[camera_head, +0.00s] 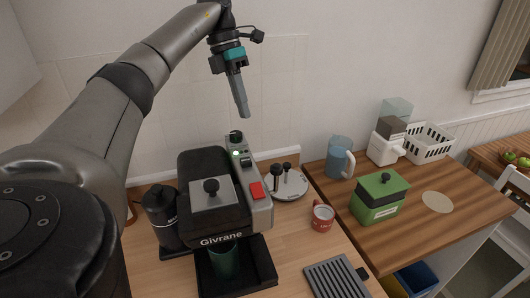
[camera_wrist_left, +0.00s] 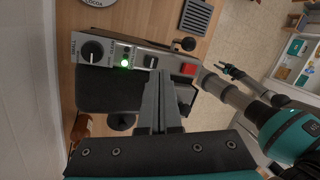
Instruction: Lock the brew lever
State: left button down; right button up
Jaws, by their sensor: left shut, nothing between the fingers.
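The black and grey coffee machine (camera_head: 214,222) stands on the wooden counter. Its side panel carries a dial (camera_wrist_left: 92,51), a green light (camera_wrist_left: 124,63), a dark switch (camera_wrist_left: 150,61) and a red button (camera_wrist_left: 189,69). I cannot tell for sure which is the brew lever. My left gripper (camera_head: 243,112) is shut and empty, above the back of the machine. In the wrist view its fingers (camera_wrist_left: 158,85) cover part of the panel.
A green cup (camera_head: 224,262) stands under the machine's spout. A black grinder-like canister (camera_head: 162,215) is close on its left. A round plate (camera_head: 297,187), a red mug (camera_head: 322,217) and a grey slotted mat (camera_head: 334,281) lie to its right, with a green box (camera_head: 380,199) beyond.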

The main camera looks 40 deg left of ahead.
pick_arm(q)
jog(key=b+x, duration=0.1)
jog(key=x, duration=0.8)
jog(key=shift+d+f, duration=0.15)
jog(key=shift+f, duration=0.2)
jog(key=shift+d+p, duration=0.45)
jog(key=shift+d, duration=1.45)
pick_arm(e)
jog(key=shift+w+a+f, duration=0.15)
jog(key=shift+w+f, duration=0.05)
jog(key=shift+w, duration=0.2)
